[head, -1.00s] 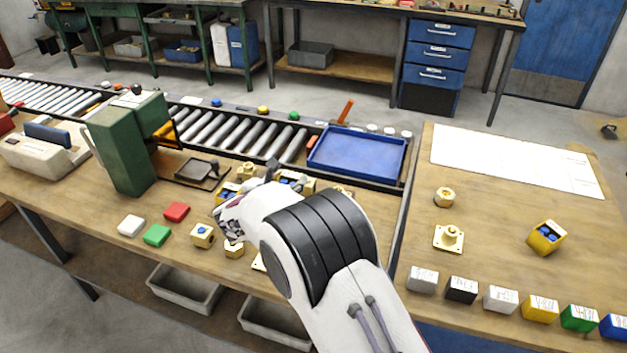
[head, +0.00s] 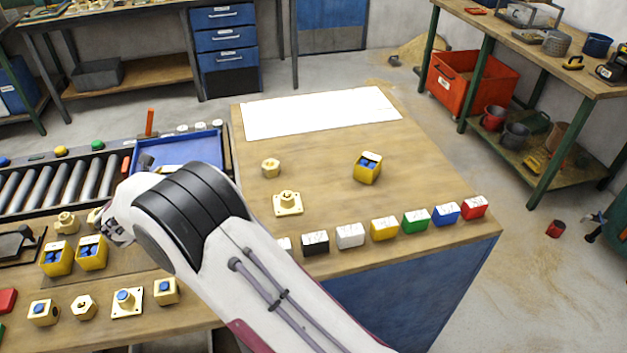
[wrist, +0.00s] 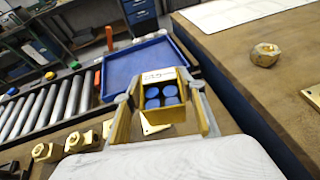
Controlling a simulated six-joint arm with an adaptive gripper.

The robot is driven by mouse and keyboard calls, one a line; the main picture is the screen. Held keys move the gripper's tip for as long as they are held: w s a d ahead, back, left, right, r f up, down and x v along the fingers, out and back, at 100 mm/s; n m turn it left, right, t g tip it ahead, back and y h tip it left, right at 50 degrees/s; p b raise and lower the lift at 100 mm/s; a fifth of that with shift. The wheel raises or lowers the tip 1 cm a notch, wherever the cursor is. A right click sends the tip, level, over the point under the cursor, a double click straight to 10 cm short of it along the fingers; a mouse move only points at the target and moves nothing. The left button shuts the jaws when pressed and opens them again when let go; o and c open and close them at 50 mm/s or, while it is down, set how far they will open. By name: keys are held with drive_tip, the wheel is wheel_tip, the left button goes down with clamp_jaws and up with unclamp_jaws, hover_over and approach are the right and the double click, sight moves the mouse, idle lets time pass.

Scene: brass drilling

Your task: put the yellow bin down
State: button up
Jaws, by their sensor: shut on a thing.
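In the wrist view a yellow bin (wrist: 164,115) with blue round pieces inside sits between the two fingers of my gripper (wrist: 162,92), which is shut on it. Behind the bin in that view is the blue tray (wrist: 135,66). In the head view my gripper (head: 116,222) is at the left, just in front of the blue tray (head: 185,150); my wrist hides the held bin there. Two other yellow bins (head: 57,262) (head: 92,257) with blue pieces stand on the left bench. Another yellow bin (head: 367,173) stands on the right table.
The right table (head: 325,180) holds a brass hex nut (head: 270,168), a flanged brass part (head: 288,203), a white sheet (head: 320,113) and a row of coloured blocks (head: 416,221) along its front edge. Its middle has free room. A roller conveyor (head: 68,180) runs at left.

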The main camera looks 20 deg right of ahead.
drive_tip(key=w+d+r+m+g+h, duration=0.1)
drive_tip(key=w+d+m+h, duration=0.1)
drive_tip(key=d, duration=0.9)
drive_tip(key=w+d+r+m+g+h, duration=0.1)
drive_tip(key=w+d+m+h, duration=0.15)
drive_tip(key=d, duration=0.95)
drive_tip(key=w+d+r+m+g+h, duration=0.1)
drive_tip(key=w+d+r, duration=0.15)
drive_tip(key=d, duration=0.85)
drive_tip(key=s+d+m+g+h, duration=0.1)
drive_tip(key=s+d+m, duration=0.1)
drive_tip(key=d, duration=0.9)
drive_tip(key=s+d+r+m+g+h, duration=0.1)
drive_tip(key=s+d, duration=0.4)
drive_tip(key=d, duration=0.6)
drive_tip(key=s+d+r+m+g+h, duration=0.1)
drive_tip(key=s+d+m+g+h, duration=0.1)
drive_tip(key=d, duration=1)
drive_tip(key=shift+s+m+g, duration=0.35)
drive_tip(key=shift+s+g, duration=0.35)
drive_tip(key=shift+s, duration=0.05)
drive_tip(key=shift+f, duration=0.1)
hover_over(417, 166)
drive_tip(key=shift+f, duration=3)
drive_tip(key=shift+f, duration=1.85)
